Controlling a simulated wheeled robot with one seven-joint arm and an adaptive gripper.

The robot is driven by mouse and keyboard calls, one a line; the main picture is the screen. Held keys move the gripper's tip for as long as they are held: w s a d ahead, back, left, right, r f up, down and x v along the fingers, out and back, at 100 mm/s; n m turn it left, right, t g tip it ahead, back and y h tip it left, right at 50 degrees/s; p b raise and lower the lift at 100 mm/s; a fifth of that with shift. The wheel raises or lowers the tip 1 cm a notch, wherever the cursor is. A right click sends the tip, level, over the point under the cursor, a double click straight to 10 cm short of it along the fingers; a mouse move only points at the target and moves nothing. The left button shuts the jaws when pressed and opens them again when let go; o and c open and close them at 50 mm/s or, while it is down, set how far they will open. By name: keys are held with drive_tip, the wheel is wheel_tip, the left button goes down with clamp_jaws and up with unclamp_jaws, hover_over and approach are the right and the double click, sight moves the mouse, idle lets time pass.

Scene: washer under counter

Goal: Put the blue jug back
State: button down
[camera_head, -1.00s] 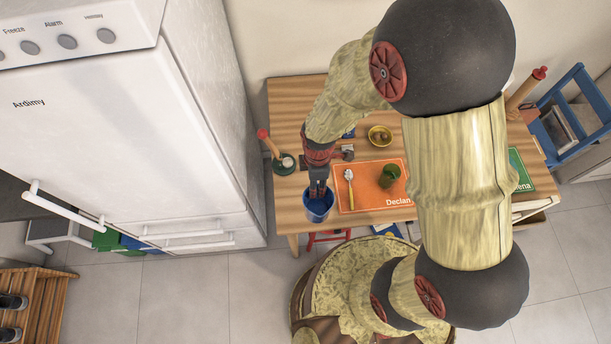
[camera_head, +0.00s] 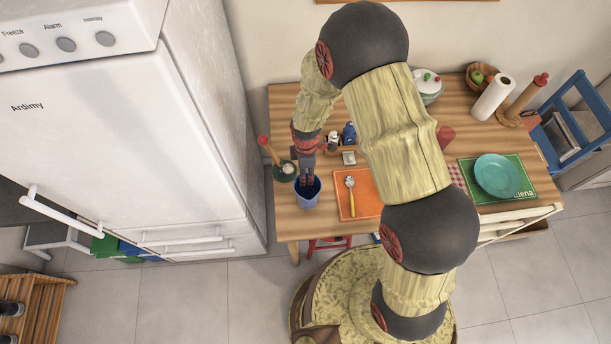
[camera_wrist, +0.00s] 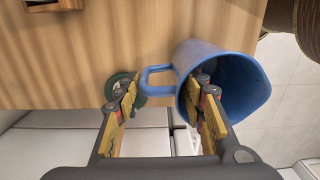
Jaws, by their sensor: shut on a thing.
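The blue jug (camera_head: 313,199) is at the front left of the wooden table, close to its front edge. My gripper (camera_head: 306,182) reaches down at it from above in the head view. In the wrist view the jug (camera_wrist: 218,62) shows its open mouth, with its handle (camera_wrist: 156,78) pointing left. One finger of my gripper (camera_wrist: 168,100) is at the jug's mouth and the other is left of the handle. The gripper is shut on the jug at its handle side. Whether its base touches the table I cannot tell.
A dark green round item (camera_head: 284,172) with a wooden, red-tipped handle stands just left of the jug. Small containers (camera_head: 349,134) stand behind. A teal plate (camera_head: 498,176) is farther right. The white fridge (camera_head: 110,130) borders the left.

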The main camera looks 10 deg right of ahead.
drive_tip(key=shift+f, duration=1.1)
drive_tip(key=shift+f, duration=0.15)
drive_tip(key=c, duration=1.1)
unclamp_jaws()
drive_tip(key=shift+s, duration=0.1)
wheel_tip(320, 180, up, 12)
drive_tip(key=shift+r+p, duration=0.2)
drive_tip(key=shift+p, duration=0.3)
